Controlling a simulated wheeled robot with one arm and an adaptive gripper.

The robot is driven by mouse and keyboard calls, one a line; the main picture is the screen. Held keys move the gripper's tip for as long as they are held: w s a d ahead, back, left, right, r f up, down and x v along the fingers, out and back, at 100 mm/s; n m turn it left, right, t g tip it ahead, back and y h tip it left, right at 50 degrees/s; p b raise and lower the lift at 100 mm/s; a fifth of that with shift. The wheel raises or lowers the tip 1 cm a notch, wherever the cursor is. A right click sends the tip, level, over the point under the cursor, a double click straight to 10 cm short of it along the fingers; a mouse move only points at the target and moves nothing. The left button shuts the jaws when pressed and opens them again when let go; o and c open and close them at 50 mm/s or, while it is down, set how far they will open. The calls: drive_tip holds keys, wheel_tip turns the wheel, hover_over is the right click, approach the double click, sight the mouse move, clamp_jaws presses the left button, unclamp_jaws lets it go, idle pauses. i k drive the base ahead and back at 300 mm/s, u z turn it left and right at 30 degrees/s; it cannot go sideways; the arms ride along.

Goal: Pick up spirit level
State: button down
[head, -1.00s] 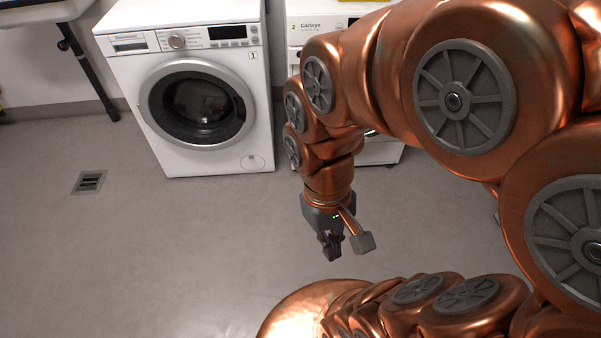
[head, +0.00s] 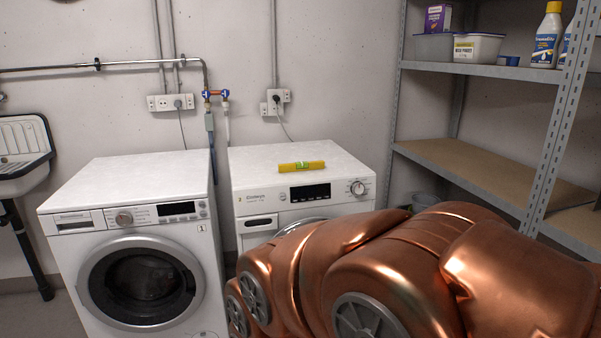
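The spirit level (head: 301,166) is a short yellow bar with a green vial in its middle. It lies flat on top of the right washing machine (head: 253,163), near the front edge above the control panel. My copper arm fills the lower right of the head view, in front of that machine. My gripper is out of the picture, so whether it is open or shut does not show.
The left washing machine (head: 135,184) has a clear top. A metal shelf (head: 486,181) with bottles and tubs stands at the right. A sink (head: 24,150) is at the far left. Taps and hoses (head: 214,97) run down the wall between the machines.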

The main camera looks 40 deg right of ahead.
sight(298, 167)
drive_tip(key=z, duration=2.7)
drive_tip(key=i, duration=2)
drive_tip(key=u, duration=2.05)
